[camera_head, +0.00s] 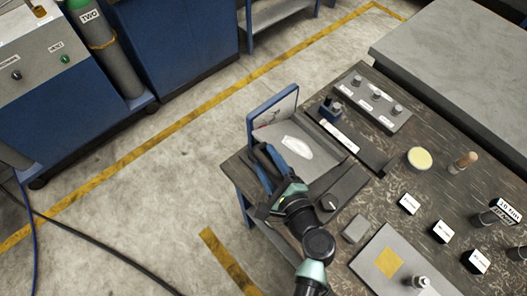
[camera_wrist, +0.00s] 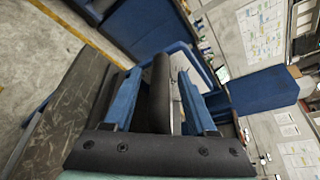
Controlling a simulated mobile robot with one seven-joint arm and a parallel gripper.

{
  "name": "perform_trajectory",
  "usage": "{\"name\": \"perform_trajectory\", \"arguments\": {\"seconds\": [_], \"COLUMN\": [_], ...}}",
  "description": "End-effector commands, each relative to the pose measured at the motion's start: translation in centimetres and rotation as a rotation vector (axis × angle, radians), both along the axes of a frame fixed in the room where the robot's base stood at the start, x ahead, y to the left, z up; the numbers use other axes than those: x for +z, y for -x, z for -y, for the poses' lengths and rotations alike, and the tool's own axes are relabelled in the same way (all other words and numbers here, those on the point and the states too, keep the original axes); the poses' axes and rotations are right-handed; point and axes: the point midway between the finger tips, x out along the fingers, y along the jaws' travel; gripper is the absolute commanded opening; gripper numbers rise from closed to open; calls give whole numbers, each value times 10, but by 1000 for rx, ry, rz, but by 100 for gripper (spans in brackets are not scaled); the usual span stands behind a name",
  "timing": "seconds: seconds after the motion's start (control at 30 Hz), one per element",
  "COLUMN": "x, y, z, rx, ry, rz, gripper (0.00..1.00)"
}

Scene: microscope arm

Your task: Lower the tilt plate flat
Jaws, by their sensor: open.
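The tilt plate (camera_head: 276,110) appears to be the pale, blue-edged panel standing steeply upright at the back of the fixture on the bench. Its pale face and blue edge also show beyond the fingers in the wrist view (camera_wrist: 178,84). My gripper (camera_head: 264,158) is at the left side of the fixture, low and just in front of the plate's near edge. In the wrist view my gripper (camera_wrist: 160,76) is open, with a dark upright bar between its two blue fingers. I cannot tell whether the fingers touch the bar. My gripper hides part of the fixture's near side.
A grey bed with a white patch (camera_head: 297,147) lies right of my gripper. A knob block (camera_head: 372,100), a yellow-topped round pot (camera_head: 419,159) and several labelled black blocks stand farther right. The dark bench (camera_head: 342,217) ends at left; floor lies beyond.

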Motion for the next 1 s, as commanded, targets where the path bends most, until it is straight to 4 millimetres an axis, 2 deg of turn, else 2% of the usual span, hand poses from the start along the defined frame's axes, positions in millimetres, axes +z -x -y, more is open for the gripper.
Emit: {"name": "perform_trajectory", "arguments": {"seconds": [0.2,0.53,0.83,1.0], "x": [-5,-6,-6,-7], "y": [-18,-20,-19,-19], "z": [-10,-11,-11,-11], "rx": [1,0,1,2], "ry": [-1,0,0,0], "rz": [-1,0,-1,-3], "gripper": [57,55,1,0]}}
